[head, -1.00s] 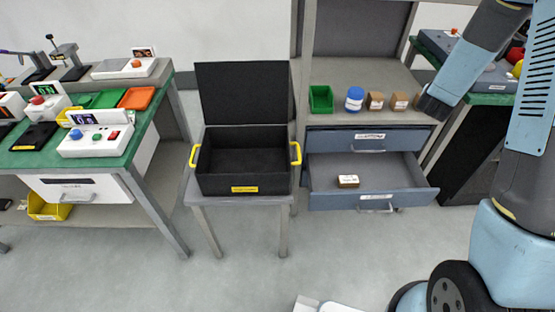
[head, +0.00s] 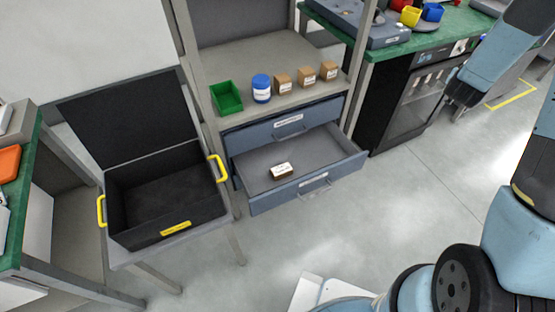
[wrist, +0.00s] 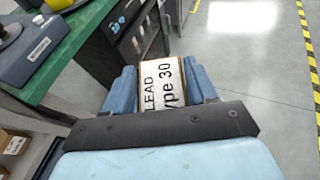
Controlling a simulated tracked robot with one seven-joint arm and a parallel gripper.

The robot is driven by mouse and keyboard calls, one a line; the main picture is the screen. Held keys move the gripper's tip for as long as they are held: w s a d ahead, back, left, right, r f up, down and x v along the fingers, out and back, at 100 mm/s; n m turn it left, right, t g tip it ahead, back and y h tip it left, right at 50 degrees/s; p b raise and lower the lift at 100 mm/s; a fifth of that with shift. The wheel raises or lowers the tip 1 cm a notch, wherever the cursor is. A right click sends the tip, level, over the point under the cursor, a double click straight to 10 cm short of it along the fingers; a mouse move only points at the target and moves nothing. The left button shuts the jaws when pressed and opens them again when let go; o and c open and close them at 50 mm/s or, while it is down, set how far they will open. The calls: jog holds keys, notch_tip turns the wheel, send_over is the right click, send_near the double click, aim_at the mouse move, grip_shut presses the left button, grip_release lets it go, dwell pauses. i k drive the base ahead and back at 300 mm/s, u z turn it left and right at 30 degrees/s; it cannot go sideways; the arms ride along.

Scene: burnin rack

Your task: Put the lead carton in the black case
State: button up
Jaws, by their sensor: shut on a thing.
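My gripper (wrist: 163,88) is shut on the lead carton (wrist: 157,75), a brown box whose white label reads "LEAD" and "Type 30" in the wrist view. In the head view my gripper (head: 458,98) is at the right, in front of the dark cabinet and well away from the case; I cannot make out the carton there. The black case (head: 165,238) stands at the left on a small grey table, with yellow handles and its lid raised. Its inside looks empty.
A grey shelf (head: 215,60) holds a green bin (head: 227,97), a blue jar (head: 262,88) and three brown cartons (head: 306,78). Below, an open drawer (head: 318,160) juts out with a small labelled box (head: 281,171) in it. Green-topped benches flank both sides. Floor ahead is clear.

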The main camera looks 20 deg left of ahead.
aim_at(151, 210)
jog(key=u, duration=1.3)
jog(key=i, duration=0.1)
jog(key=z, duration=1.55)
jog(key=k, duration=2.05)
jog(key=z, duration=1.05)
jog(key=i, duration=0.1)
jog(key=u, duration=2.2)
jog(key=i, duration=0.25)
jog(key=u, duration=0.75)
jog(key=i, duration=0.6)
jog(key=z, duration=0.2)
